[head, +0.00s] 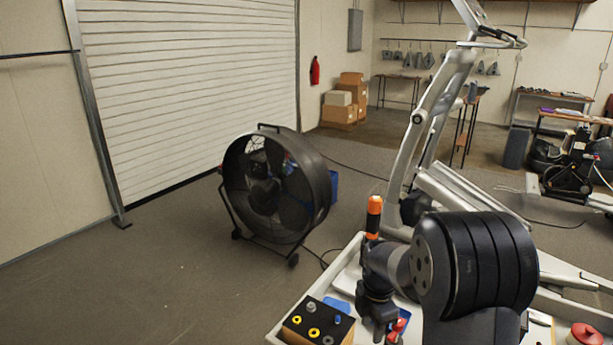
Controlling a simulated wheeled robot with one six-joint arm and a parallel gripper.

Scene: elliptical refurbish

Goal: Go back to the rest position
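My gripper (380,326) hangs from my dark arm at the bottom centre-right in the head view, pointing down over a white cart (296,318). Its fingertips are small and dark, and I cannot tell whether they are open or shut or hold anything. An orange and black handle-like thing (374,214) stands upright just above and behind my wrist. Its lower part is hidden by my arm. A red and blue item (401,322) is right beside the fingers, partly hidden.
A dark box with coloured knobs (318,322) sits on the cart's left side. A red round thing (585,335) is at lower right. A large drum fan (275,186) stands left of the cart. A grey elliptical frame (437,110) rises behind my arm. Open floor lies at left.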

